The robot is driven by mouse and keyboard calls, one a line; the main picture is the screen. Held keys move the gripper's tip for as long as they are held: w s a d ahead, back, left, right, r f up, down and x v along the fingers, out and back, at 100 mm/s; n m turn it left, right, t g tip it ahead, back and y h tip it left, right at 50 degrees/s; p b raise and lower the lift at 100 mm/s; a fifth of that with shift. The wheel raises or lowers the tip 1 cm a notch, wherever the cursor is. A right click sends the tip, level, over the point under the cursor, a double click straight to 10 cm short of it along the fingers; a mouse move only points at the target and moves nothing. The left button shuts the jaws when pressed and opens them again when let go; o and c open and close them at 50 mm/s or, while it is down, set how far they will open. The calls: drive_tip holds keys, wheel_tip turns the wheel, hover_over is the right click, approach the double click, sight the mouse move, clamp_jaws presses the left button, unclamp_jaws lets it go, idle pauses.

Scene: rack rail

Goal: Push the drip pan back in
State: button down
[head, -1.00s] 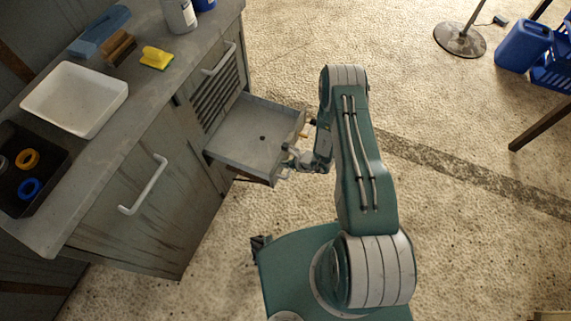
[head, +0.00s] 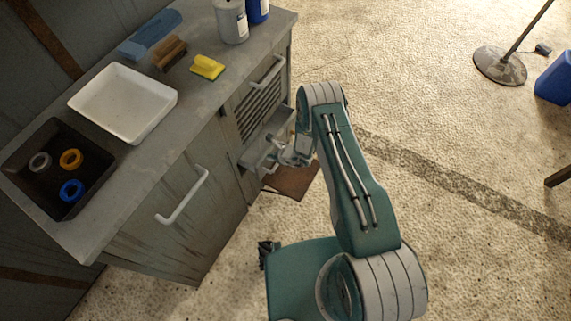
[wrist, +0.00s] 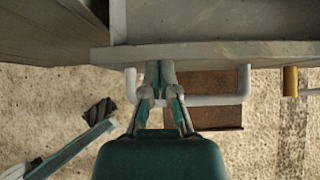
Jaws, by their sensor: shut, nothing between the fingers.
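The drip pan (head: 270,128) is a grey drawer below the slatted vent in the cabinet. It sticks out only a short way in the head view. In the wrist view its grey front wall (wrist: 220,54) spans the picture, with a pale bar handle (wrist: 215,100) on it. My gripper (wrist: 159,68) is shut and empty, with its fingertips at the front wall, between the wall and the handle bar. Whether the tips touch the wall is hard to tell. In the head view my gripper (head: 278,150) is at the pan's front, and my arm hides part of it.
A brown plate (head: 291,182) lies on the floor below the pan. A brass-coloured piece (wrist: 290,80) sits right of the handle. The counter holds a white tray (head: 122,100), a yellow sponge (head: 207,66) and a grey bottle (head: 231,20).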

drive_tip(key=w+a, duration=0.1)
drive_tip(key=a, duration=0.1)
drive_tip(key=w+a, duration=0.1)
drive_tip(key=a, duration=0.1)
drive_tip(key=w+a, duration=0.1)
drive_tip(key=a, duration=0.1)
drive_tip(key=shift+w+d, duration=0.2)
drive_tip(key=shift+d, duration=0.2)
drive_tip(key=shift+a, duration=0.1)
drive_tip(key=shift+a, duration=0.1)
